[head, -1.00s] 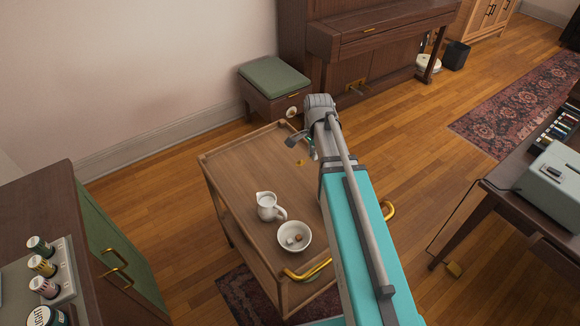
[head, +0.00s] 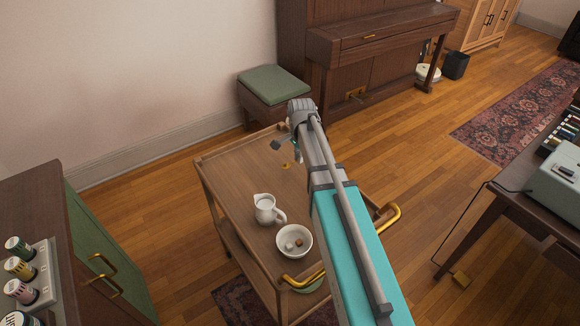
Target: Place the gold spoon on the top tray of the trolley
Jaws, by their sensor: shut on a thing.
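The trolley's top tray (head: 225,170) is a wooden surface with a low rim and gold handles, in the middle of the head view. My gripper (head: 284,146) is over the far right part of this tray, seen small and partly hidden by my own wrist. It is shut on the gold spoon (head: 286,166), of which only a small gold bit shows just below the fingers. The rest of the spoon is hidden or too small to make out. I cannot tell how high the spoon is above the tray.
A white jug (head: 266,210) and a white bowl (head: 294,241) with small lumps in it stand on the tray's near part. The tray's far left part is bare. A green-topped stool (head: 273,85) and a piano (head: 375,50) stand behind. A green-doored cabinet (head: 105,255) is at left.

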